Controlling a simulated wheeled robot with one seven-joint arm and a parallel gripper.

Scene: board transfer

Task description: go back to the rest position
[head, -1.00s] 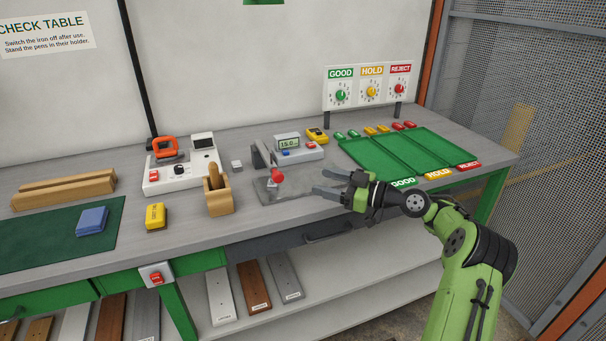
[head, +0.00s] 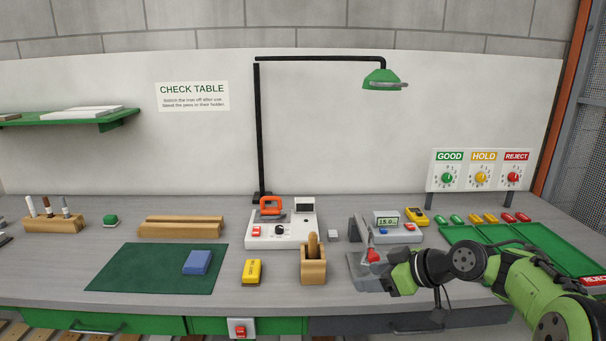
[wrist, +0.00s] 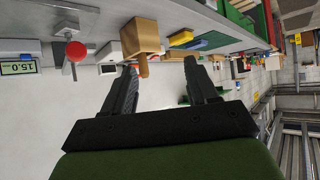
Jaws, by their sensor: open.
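My gripper (wrist: 165,88) is open, with nothing between its two dark fingers in the wrist view. In the head view my green arm reaches in from the lower right, and my gripper (head: 372,277) is over the front of the table by the clamp fixture with a red knob (head: 374,255). The fingers are partly hard to make out there against the grey fixture plate. In the wrist view the red knob (wrist: 75,51) and a wooden holder (wrist: 141,36) show beyond the fingers, apart from them.
The grey table (head: 60,290) carries a wooden holder (head: 313,268), a yellow box (head: 252,272), a blue block (head: 197,262) on a green mat (head: 130,270), and a soldering station (head: 290,232). Green trays (head: 535,236) lie at right, below the dial board (head: 480,170). A lamp (head: 384,80) hangs above.

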